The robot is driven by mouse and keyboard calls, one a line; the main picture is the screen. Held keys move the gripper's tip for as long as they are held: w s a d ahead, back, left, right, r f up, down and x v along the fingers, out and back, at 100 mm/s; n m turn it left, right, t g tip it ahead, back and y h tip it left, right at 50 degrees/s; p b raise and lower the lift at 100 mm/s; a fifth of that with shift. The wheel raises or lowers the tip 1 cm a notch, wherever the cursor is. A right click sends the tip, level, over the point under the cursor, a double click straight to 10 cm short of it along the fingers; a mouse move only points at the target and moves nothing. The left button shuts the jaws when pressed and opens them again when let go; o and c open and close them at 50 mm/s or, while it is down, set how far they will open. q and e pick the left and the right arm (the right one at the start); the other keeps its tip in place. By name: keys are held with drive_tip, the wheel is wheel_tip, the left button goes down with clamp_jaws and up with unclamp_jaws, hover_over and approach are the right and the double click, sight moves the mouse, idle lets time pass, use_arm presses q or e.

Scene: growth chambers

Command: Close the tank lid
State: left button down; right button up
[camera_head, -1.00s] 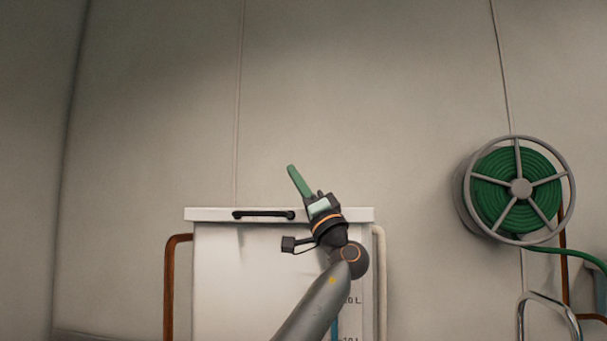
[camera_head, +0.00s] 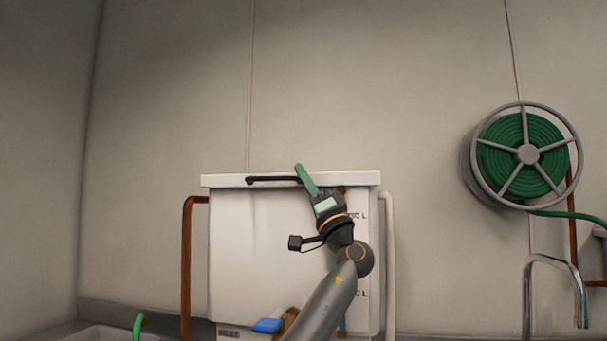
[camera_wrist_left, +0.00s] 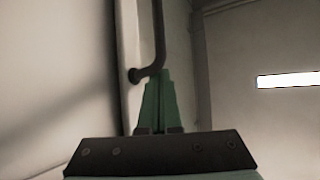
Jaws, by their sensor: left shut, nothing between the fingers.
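The white tank (camera_head: 255,250) stands against the wall. Its white lid (camera_head: 225,181) lies level across the top, with no gap visible along the front edge. A black bar handle (camera_head: 270,180) runs along the lid's front; it also shows in the left wrist view (camera_wrist_left: 158,35). My left gripper (camera_head: 301,170) is shut and empty, with green fingers. It points up in front of the lid and overlaps the handle's right end, with its tip slightly above the lid in the picture. I cannot tell whether it touches the handle. My right gripper is out of view.
A brown pipe (camera_head: 187,270) and a white pipe (camera_head: 390,270) flank the tank. A blue-handled valve (camera_head: 267,326) sits low in front. A green hose reel (camera_head: 527,154) hangs at right above a metal faucet (camera_head: 527,295). The wall above the lid is clear.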

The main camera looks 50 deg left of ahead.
use_arm(q)
drive_tip(key=shift+d+f+b, duration=0.1)
drive_tip(key=shift+f+b, duration=0.25)
drive_tip(key=shift+f, duration=0.4)
drive_tip(key=shift+f, duration=0.1)
drive_tip(key=b+v, duration=0.3)
drive_tip(key=v, duration=0.9)
drive_tip(key=shift+d, duration=0.4)
